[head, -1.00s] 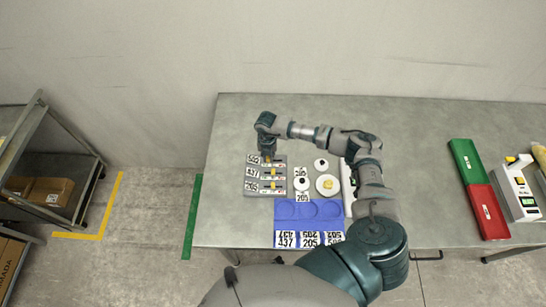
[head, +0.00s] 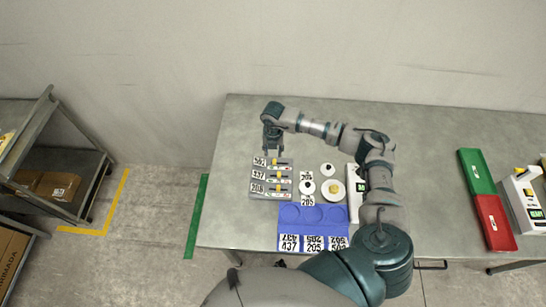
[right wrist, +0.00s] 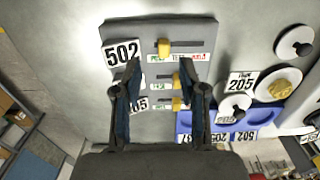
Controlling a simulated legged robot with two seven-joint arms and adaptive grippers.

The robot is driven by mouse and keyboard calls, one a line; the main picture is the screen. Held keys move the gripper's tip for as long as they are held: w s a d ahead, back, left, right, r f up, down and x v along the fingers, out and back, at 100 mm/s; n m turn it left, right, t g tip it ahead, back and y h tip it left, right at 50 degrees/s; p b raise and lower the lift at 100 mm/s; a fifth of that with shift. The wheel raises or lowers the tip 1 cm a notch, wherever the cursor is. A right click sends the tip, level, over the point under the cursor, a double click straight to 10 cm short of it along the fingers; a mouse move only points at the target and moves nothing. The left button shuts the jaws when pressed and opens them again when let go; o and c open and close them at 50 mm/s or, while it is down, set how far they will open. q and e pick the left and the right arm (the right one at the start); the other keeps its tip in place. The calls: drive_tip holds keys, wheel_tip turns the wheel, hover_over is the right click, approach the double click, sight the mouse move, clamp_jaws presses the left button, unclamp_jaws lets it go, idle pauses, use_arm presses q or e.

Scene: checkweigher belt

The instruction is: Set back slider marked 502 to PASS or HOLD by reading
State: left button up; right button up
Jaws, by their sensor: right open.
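The grey slider panel (head: 287,196) lies on the left part of the table, with several slider rows. Its back row has the 502 tag (right wrist: 122,53), a slot and a yellow knob (right wrist: 163,47). In the right wrist view the knob sits at the slot's left end, above the green label; a red label is at the right end. My right gripper (head: 272,151) is open and empty over the panel's back edge; its fingers (right wrist: 159,68) show apart, below the 502 knob in the picture. The lower rows are partly covered by the fingers. My left gripper is not in view.
Right of the panel are white discs (head: 327,168) and a round plate (head: 325,195) with a yellow piece. A blue tray (head: 290,212) with numbered tags lies in front. A green-and-red tray (head: 477,172) and a device with a green screen (head: 536,213) stand at right.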

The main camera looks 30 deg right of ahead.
sight(273, 159)
wheel_tip(273, 159, up, 6)
idle(0.7)
